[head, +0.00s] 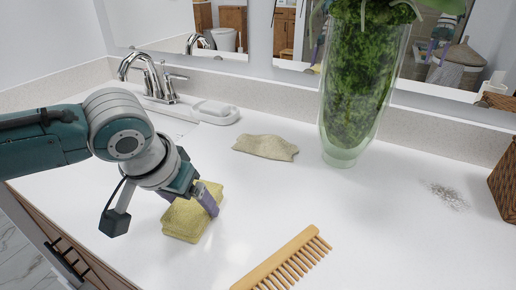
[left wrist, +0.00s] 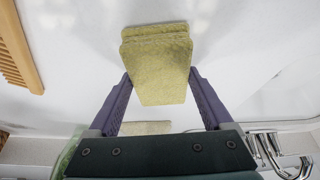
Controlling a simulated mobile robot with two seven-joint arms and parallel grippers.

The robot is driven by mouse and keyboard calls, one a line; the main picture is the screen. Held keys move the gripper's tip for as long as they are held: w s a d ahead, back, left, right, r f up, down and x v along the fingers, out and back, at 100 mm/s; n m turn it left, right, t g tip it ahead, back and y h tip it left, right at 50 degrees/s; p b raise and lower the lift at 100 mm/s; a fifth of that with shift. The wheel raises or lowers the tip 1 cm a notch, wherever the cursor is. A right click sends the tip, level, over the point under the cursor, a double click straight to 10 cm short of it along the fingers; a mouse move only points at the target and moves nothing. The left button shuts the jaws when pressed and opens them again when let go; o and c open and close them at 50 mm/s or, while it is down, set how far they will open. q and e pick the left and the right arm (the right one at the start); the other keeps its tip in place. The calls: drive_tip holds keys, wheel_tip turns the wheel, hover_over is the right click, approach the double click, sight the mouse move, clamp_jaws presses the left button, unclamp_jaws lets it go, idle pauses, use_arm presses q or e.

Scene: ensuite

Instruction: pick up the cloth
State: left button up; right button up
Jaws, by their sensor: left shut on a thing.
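A yellow folded cloth (head: 187,222), thick and in layers, is at the front left of the white counter. My left gripper (head: 190,200) is shut on it, with one purple finger on each side. In the left wrist view the cloth (left wrist: 160,65) sits between the two fingertips (left wrist: 160,82) and sticks out past them. I cannot tell whether its underside touches the counter. My right gripper is not in view.
A beige flat, crumpled piece (head: 265,147) lies behind. A wooden comb (head: 285,262) lies at the front. A glass vase (head: 355,110) with greenery, a faucet (head: 152,78), a soap dish (head: 214,112) and a brown basket (head: 506,180) stand around.

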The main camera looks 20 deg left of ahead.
sight(191, 204)
use_arm(q)
drive_tip(key=shift+c, duration=1)
wheel_tip(191, 204, up, 20)
drive_tip(key=p, duration=0.3)
drive_tip(key=shift+p, duration=0.3)
